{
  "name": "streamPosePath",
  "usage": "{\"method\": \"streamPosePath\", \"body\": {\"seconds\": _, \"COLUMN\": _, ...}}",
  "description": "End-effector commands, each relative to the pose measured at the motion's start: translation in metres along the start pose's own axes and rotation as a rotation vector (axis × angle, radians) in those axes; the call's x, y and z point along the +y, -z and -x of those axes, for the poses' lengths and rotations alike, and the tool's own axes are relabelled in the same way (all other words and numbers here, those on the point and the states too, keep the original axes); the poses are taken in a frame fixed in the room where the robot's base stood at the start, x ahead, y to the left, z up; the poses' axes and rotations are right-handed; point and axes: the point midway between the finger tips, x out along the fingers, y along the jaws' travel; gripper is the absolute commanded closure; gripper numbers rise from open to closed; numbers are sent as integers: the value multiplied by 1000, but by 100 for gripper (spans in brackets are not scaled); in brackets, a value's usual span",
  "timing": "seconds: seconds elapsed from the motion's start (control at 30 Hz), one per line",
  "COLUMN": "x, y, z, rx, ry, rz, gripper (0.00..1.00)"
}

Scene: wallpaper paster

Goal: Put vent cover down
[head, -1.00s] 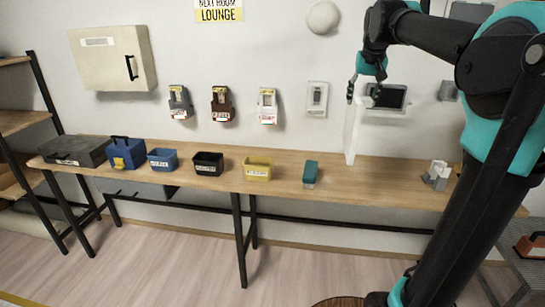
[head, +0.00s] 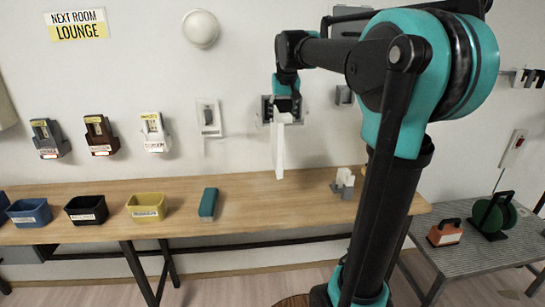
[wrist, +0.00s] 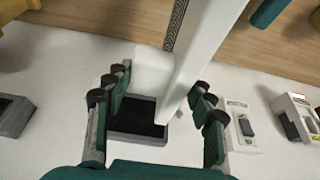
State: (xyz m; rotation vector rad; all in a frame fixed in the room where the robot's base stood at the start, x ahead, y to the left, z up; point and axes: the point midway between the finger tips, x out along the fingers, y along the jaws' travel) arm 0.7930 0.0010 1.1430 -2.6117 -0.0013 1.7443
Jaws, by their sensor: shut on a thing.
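The vent cover (head: 278,152) is a white panel seen nearly edge-on in the head view, hanging down from my gripper (head: 284,108) in front of the wall. Its lower end appears against the table's back edge; I cannot tell if it touches. In the wrist view my gripper (wrist: 160,88) has its fingers on both sides of the white cover (wrist: 205,45), shut on it. A dark, grey-framed wall opening (wrist: 138,120) shows behind the fingers; my gripper partly hides it in the head view.
The wooden table (head: 240,195) has bare room below the cover. A teal block (head: 208,203) and a yellow bin (head: 146,206) stand to the left, a grey-white holder (head: 344,183) to the right. A light switch (head: 208,118) is on the wall left of the opening.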

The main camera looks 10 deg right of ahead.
Motion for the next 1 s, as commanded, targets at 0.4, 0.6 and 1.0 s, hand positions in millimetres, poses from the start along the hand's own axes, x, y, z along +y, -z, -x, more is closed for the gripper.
{"method": "streamPosePath", "body": {"seconds": 0.4, "x": 0, "y": -37, "z": -90, "rx": 0, "ry": 0, "rz": 0, "gripper": 80}}
{"method": "streamPosePath", "body": {"seconds": 0.6, "x": 0, "y": -45, "z": -108, "rx": 0, "ry": 0, "rz": 0, "gripper": 80}}
{"method": "streamPosePath", "body": {"seconds": 1.0, "x": 0, "y": -60, "z": -144, "rx": 0, "ry": 0, "rz": 0, "gripper": 80}}
